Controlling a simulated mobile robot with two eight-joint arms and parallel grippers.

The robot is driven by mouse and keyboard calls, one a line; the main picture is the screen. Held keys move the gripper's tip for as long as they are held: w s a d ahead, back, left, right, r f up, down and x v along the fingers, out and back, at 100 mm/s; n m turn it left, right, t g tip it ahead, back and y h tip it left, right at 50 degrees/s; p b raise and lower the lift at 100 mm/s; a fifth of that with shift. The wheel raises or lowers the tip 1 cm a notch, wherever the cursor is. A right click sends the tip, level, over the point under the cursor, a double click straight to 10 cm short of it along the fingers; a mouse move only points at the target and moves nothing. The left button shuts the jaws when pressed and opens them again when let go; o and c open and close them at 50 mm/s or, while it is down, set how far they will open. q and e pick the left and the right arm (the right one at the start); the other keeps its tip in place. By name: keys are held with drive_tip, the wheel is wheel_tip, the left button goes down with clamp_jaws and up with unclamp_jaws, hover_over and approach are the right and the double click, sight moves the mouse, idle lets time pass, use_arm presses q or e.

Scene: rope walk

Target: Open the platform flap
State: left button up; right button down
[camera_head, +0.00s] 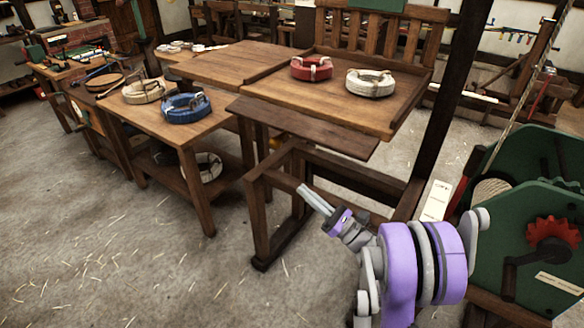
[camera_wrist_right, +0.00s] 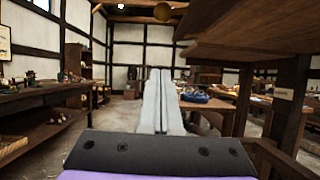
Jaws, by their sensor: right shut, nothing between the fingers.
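The platform (camera_head: 335,90) is a wooden table top with a slatted back, on a timber frame. The flap looks to be the darker long board (camera_head: 300,127) along its front edge; it sticks out towards me, a little below the top. My right gripper (camera_head: 304,191) is shut and empty, in front of and below the flap, with a visible gap. In the right wrist view, the gripper's fingers (camera_wrist_right: 158,90) lie together, pointing forward. A dark wooden underside (camera_wrist_right: 255,32) hangs above and to the right of them. My left gripper is not in view.
A red rope coil (camera_head: 311,68) and a white coil (camera_head: 370,83) lie on the platform. A lower table (camera_head: 150,122) with a blue coil (camera_head: 186,107) stands to the left. A green winch machine (camera_head: 535,210) stands close on the right. Straw-strewn floor at left front is clear.

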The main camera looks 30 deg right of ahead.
sight(288, 130)
drive_tip(key=w+a+r+p, duration=0.3)
drive_tip(key=w+r, duration=0.4)
drive_tip(key=r, duration=0.1)
drive_tip(key=shift+w, duration=0.25)
drive_tip(key=shift+r, duration=0.15)
drive_tip(key=r+m+h, duration=0.1)
drive_tip(key=a+r+m+h+p, duration=0.1)
drive_tip(key=m, duration=0.1)
drive_tip(key=shift+s+r+m, duration=0.2)
drive_tip(key=shift+r+m, duration=0.05)
drive_tip(key=shift+m, duration=0.05)
drive_tip(key=shift+f, duration=0.1)
